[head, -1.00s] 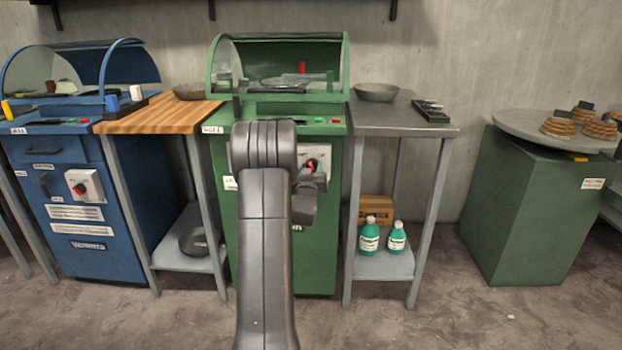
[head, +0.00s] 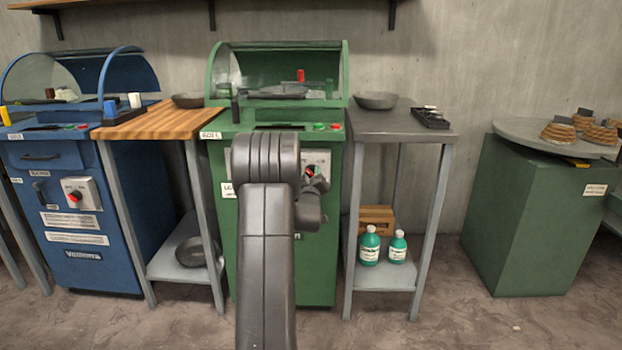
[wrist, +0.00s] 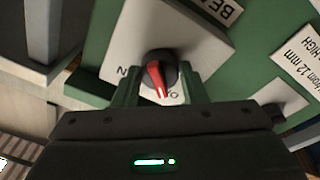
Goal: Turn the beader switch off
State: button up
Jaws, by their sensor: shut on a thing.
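The beader switch is a red-and-black rotary knob (wrist: 160,72) on a pale plate (wrist: 205,48) on the green machine (head: 225,128). Lettering starting "BEA" shows beside it in the wrist view. The red pointer points down in that view, close to partly hidden letters on the plate. My gripper (wrist: 160,90) has its fingers on either side of the knob and is shut on it. In the head view the knob (head: 311,172) shows just past my wrist, which covers part of the plate. The full switch lettering is hidden.
A blue machine (head: 70,200) with a similar red switch stands at the left. A wooden-topped table (head: 150,120) and a metal table (head: 400,125) flank the green machine. Green bottles (head: 369,245) stand on the lower shelf. The floor (head: 430,325) in front is clear.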

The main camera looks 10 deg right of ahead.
jog(key=o, duration=1)
jog(key=shift+c, duration=0.2)
jog(key=p+v, duration=0.2)
jog(key=v, duration=1.1)
jog(key=shift+s, duration=0.4)
jog(key=shift+w+f, duration=0.1)
jog(key=shift+f, duration=0.05)
jog(key=b+x, duration=0.2)
jog(key=x, duration=1.1)
jog(key=shift+w, duration=0.35)
jog(key=shift+s, duration=0.1)
